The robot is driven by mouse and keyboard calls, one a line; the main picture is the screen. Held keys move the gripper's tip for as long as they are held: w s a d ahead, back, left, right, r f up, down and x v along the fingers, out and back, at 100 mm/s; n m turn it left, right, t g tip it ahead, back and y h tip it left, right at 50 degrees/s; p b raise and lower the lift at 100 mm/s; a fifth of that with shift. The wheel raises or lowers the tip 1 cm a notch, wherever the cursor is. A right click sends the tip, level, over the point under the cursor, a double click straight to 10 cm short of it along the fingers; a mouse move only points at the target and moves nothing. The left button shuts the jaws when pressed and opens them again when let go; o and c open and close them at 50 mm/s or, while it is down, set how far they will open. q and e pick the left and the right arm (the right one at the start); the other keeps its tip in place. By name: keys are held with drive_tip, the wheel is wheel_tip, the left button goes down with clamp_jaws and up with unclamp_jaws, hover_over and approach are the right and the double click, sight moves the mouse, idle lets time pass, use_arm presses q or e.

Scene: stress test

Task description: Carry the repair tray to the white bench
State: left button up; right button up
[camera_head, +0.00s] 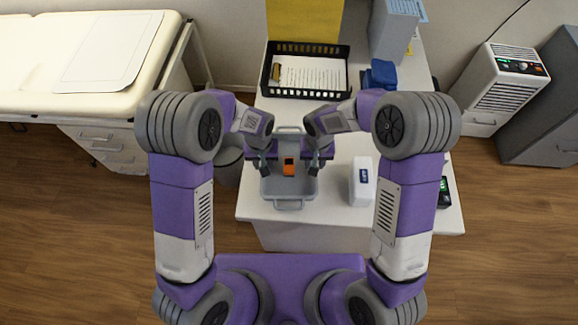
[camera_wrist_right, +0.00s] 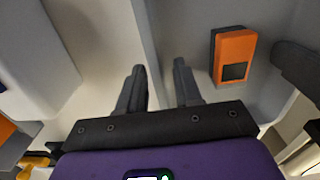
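The repair tray (camera_head: 289,204) is a grey open tray on a white table, with an orange device (camera_head: 289,167) inside; the device also shows in the right wrist view (camera_wrist_right: 234,55). My right gripper (camera_head: 315,166) is at the tray's right side. In the right wrist view its two fingers (camera_wrist_right: 160,78) are apart, one on each side of the tray wall (camera_wrist_right: 148,40), with gaps visible. My left gripper (camera_head: 263,164) is at the tray's left side; its fingers are too small to tell their opening. I cannot tell which surface is the white bench.
A white box (camera_head: 361,188) stands right of the tray on the white table (camera_head: 330,207). A black basket with papers (camera_head: 307,92) is behind. A cream padded couch (camera_head: 50,60) is at the left, a grey bin (camera_head: 229,165) beside the table. Wooden floor is clear in front.

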use_arm(q)
drive_tip(key=shift+f, duration=0.35)
use_arm(e)
drive_tip(key=shift+f, duration=0.35)
use_arm(q)
clamp_jaws()
use_arm(e)
clamp_jaws()
